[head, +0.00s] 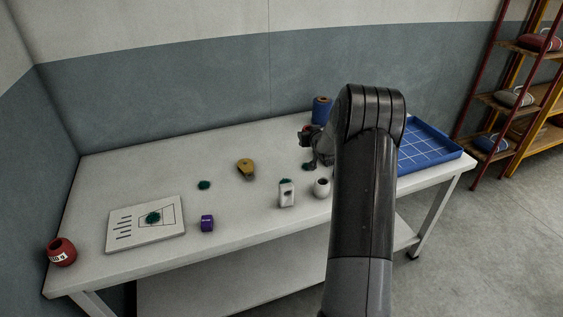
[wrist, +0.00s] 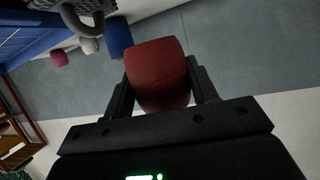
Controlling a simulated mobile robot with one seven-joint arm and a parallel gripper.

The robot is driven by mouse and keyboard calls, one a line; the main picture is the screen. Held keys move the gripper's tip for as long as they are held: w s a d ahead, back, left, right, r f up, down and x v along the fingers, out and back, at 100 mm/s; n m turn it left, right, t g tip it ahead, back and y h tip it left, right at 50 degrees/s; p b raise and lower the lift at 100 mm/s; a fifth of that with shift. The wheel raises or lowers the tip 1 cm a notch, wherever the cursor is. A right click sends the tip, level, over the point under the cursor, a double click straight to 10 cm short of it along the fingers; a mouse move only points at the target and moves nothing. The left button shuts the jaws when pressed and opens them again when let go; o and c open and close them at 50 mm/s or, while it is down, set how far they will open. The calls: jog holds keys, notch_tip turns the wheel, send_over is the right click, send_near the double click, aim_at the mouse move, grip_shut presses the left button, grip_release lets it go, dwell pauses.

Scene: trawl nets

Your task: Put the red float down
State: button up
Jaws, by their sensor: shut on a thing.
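My gripper (wrist: 160,95) is shut on the red float (wrist: 158,72), which sits between its two fingers in the wrist view. In the head view my gripper (head: 312,146) is over the back of the white table (head: 130,180), left of the blue tray. A little red of the float (head: 306,129) shows there; my arm and gripper hide much of that area. I cannot tell the float's exact height above the table.
A blue tray with a grid (head: 428,148) is at the table's right end. A blue cylinder (head: 322,108) stands behind my gripper. A white cup (head: 322,188), white container (head: 286,195), yellow block (head: 245,168), purple box (head: 207,223), marked board (head: 120,236) and labelled red pot (head: 61,252) are spread about.

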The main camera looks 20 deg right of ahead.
jog(key=shift+w+a+f, duration=1.3)
jog(key=shift+a+f, duration=0.05)
jog(key=shift+f, duration=0.45)
jog(key=shift+w+a+f, duration=1.35)
jog(key=shift+f, duration=0.45)
jog(key=shift+w+a+f, duration=1.3)
jog(key=shift+a+f, duration=0.05)
jog(key=shift+f, duration=0.45)
jog(key=shift+f, duration=0.1)
jog(key=shift+f, duration=0.4)
jog(key=shift+f, duration=0.1)
jog(key=o, duration=1)
jog(key=shift+o, duration=0.2)
